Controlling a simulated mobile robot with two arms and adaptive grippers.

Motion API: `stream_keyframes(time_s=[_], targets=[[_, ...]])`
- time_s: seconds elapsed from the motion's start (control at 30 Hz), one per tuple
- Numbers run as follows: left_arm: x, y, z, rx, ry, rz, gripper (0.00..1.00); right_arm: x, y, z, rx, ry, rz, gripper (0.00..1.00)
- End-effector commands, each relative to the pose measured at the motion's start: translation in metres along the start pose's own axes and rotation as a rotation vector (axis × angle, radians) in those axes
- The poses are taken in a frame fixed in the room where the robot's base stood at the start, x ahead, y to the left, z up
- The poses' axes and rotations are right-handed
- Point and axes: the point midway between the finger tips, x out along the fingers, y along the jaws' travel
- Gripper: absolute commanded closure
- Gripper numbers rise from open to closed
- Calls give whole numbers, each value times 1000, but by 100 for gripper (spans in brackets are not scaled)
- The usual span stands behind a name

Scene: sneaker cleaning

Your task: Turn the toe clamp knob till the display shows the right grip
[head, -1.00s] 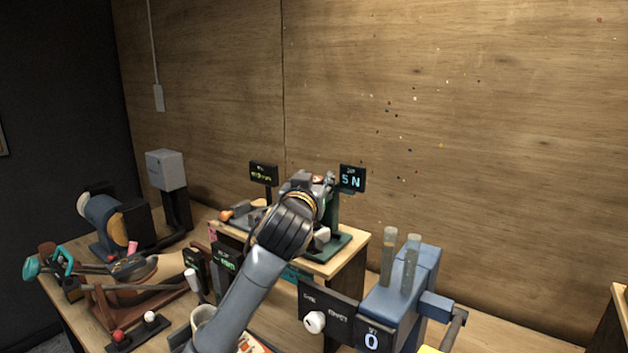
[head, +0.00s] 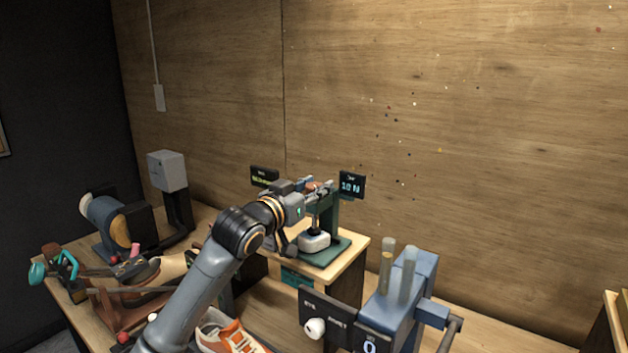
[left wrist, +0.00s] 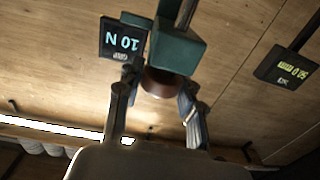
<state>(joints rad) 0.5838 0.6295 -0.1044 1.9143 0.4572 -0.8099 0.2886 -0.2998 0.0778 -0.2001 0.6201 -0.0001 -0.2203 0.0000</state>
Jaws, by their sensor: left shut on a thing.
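The toe clamp (head: 333,218) is a dark green frame on a raised wooden shelf, with a pale block (head: 314,242) under it. Its small display (head: 351,185) reads 10 N; in the left wrist view the same display (left wrist: 122,40) appears upside down. The knob (left wrist: 158,84) is a reddish-brown round piece below the green block of the clamp. My left gripper (head: 320,188) is shut on the knob, with a finger on each side of it in the left wrist view (left wrist: 158,100). In the head view the gripper mostly hides the knob. My right gripper is not in view.
A second display (head: 264,176) stands left of the clamp. A blue device (head: 402,290) with two clear tubes and a white knob (head: 315,328) stands at the front right. An orange and white sneaker (head: 232,336) lies below my left arm. A wooden wall rises behind.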

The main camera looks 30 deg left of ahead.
Motion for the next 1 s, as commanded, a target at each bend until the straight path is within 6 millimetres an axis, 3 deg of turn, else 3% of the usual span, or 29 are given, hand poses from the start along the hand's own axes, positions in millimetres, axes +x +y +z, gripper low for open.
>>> stream_keyframes(time_s=[0.5,1.0], targets=[[0,-2,0,5,-2,233,94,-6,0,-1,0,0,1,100],[0,-1,1,3,-1,293,94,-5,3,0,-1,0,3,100]])
